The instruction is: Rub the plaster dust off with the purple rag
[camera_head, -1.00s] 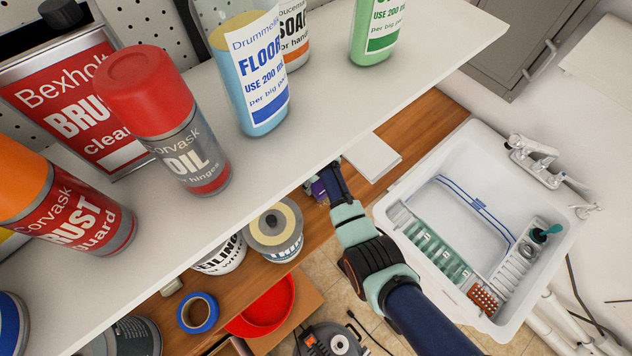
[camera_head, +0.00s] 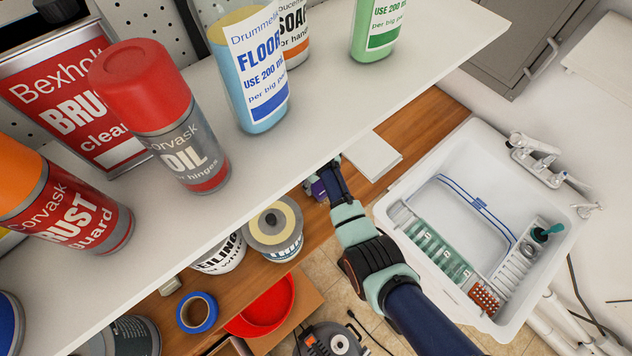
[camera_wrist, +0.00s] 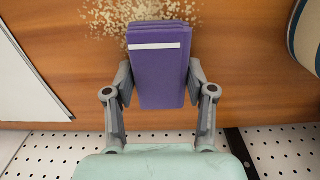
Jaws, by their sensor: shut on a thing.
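The purple rag (camera_wrist: 160,75) is a folded block with a white stripe, held between the two fingers of my gripper (camera_wrist: 160,88) in the wrist view. The plaster dust (camera_wrist: 140,14) is a patch of pale crumbs on the wooden bench top, just beyond the rag's far edge and around its far corners. Whether dust lies under the rag is hidden. In the head view my gripper (camera_head: 328,183) is partly under the shelf edge, with a bit of the purple rag (camera_head: 318,189) showing beside it. The dust is hidden there by the shelf.
A white shelf (camera_head: 330,110) with bottles and cans overhangs the wooden bench (camera_head: 440,108). A white flat pad (camera_head: 372,157) lies right of my gripper. A tin (camera_head: 275,228) stands to its left. A white sink (camera_head: 455,170) is at the right. A pegboard (camera_wrist: 285,145) shows in the wrist view.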

